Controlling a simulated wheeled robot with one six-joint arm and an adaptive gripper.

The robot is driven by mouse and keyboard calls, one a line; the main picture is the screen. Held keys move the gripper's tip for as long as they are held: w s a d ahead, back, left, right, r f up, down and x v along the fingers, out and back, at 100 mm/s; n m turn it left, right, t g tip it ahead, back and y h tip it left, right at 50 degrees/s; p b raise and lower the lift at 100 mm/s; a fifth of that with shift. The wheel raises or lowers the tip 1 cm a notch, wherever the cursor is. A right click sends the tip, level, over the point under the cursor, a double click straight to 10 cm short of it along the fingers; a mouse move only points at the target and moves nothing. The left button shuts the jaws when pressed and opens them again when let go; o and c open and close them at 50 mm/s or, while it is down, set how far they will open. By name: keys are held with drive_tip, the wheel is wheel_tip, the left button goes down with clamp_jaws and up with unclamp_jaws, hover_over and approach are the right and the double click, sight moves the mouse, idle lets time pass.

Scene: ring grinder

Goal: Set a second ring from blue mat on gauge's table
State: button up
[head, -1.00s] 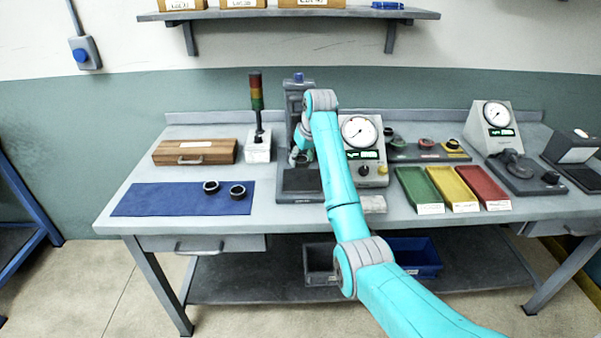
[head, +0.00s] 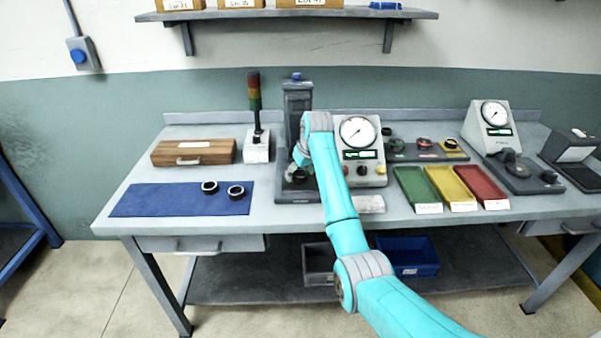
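The blue mat (head: 160,200) lies on the left of the bench. Two dark rings, one (head: 210,187) and another (head: 236,191), lie apart on its right part. The dial gauge (head: 357,133) stands at the middle of the bench, beside a grey column (head: 297,105) with a dark base plate (head: 290,196). My gripper (head: 297,172) is low over this plate, in front of the column. My arm hides part of it and of the plate. A small dark shape shows at the fingertips, too small to tell whether it is a held ring.
Green (head: 416,187), yellow (head: 450,185) and red (head: 482,184) trays lie right of the gauge. A wooden box (head: 193,152) and a signal tower (head: 256,120) stand behind the mat. A second dial unit (head: 489,125) stands at right.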

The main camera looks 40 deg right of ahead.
drive_tip(key=v, duration=1.2)
drive_tip(key=shift+s, duration=0.1)
idle(0.5)
